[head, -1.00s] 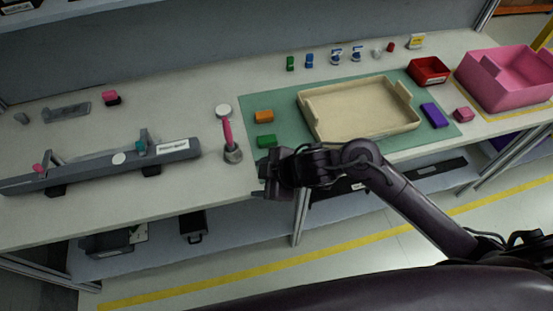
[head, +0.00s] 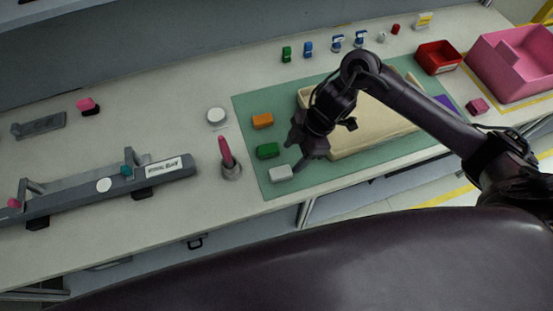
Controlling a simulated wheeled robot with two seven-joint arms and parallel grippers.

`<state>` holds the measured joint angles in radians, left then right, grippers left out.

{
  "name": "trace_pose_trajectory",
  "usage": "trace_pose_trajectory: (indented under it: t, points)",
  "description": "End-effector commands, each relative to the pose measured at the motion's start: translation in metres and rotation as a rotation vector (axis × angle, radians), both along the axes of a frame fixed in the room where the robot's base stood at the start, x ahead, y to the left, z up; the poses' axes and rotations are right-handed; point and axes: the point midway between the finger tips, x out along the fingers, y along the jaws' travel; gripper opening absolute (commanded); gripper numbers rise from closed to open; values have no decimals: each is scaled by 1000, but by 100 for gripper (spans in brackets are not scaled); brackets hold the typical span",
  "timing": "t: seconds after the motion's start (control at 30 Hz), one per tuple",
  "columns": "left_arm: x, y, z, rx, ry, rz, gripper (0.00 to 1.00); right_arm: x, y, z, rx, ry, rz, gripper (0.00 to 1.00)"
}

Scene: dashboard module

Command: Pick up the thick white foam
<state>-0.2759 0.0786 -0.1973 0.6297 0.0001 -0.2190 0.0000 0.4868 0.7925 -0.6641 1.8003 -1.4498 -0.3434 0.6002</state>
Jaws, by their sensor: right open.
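A small white block (head: 280,173), which looks like the foam, lies on the front left corner of the green mat (head: 247,105), just in front of a green block (head: 267,151). My right gripper (head: 308,152) reaches in from the right and points down, close to the right of the white block and apart from it. Its jaws are open, and I see nothing between them. The right arm hides part of the cream tray (head: 385,134). My left gripper is not in view.
An orange block (head: 262,121) lies behind the green one. A pink-handled tool (head: 227,155) stands upright left of the mat, near a white disc (head: 217,115). A long grey bar fixture (head: 70,200) lies at left. A red bin (head: 437,56) and a pink bin (head: 515,65) are at right.

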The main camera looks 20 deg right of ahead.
Motion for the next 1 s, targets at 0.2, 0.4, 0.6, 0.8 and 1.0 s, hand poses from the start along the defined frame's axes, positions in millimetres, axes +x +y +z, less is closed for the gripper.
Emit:
trace_pose_trajectory:
  t: [0.2, 0.4, 0.6, 0.8, 1.0]
  points:
    - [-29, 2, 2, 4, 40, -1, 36, -2, 11, -22, 1, 4, 1, 58]
    - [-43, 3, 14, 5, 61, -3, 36, -5, 27, -46, 0, 5, 0, 58]
    - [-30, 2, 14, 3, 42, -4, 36, -4, 33, -65, 0, 2, 1, 58]
    - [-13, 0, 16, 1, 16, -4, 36, -3, 33, -66, -1, 0, 1, 58]
    - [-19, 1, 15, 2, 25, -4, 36, -3, 33, -66, 0, 0, 1, 35]
